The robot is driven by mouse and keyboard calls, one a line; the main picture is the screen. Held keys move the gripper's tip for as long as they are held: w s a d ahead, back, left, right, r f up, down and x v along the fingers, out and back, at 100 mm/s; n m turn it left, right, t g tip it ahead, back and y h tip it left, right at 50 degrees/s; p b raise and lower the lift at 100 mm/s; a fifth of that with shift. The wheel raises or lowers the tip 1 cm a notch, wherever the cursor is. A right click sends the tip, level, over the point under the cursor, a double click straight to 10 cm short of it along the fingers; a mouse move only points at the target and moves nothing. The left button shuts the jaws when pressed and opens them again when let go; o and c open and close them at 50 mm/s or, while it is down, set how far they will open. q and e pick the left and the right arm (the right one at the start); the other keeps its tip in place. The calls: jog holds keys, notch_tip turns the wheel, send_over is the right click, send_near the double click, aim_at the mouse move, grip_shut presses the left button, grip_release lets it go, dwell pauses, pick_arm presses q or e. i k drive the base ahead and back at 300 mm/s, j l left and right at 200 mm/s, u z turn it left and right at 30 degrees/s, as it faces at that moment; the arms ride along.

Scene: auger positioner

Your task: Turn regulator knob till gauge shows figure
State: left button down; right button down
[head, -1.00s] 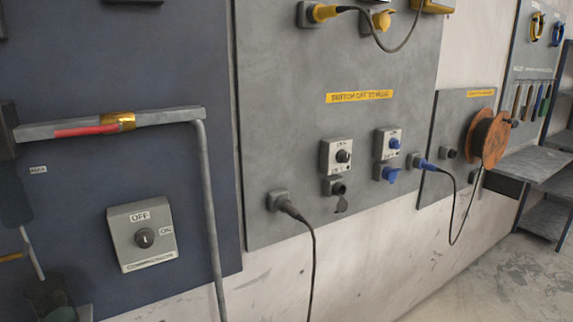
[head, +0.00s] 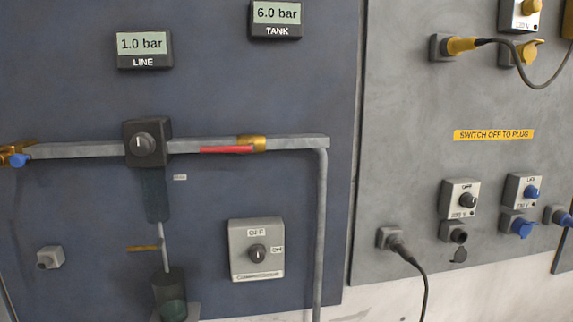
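The regulator knob (head: 145,144) is a dark round knob with a white mark, on a black block set in the grey pipe on the blue panel. Its mark points about straight up. The line gauge (head: 143,47) above it reads 1.0 bar. The tank gauge (head: 276,17) to its upper right reads 6.0 bar. Neither of my grippers shows in the head view.
A red-handled valve (head: 228,149) sits on the pipe right of the regulator. Below it is a compressor switch box (head: 256,250) with OFF and ON labels. A grey socket panel (head: 420,150) with a plugged black cable (head: 408,258) stands to the right.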

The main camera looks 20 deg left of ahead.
aim_at(142, 144)
jog(key=u, duration=1.3)
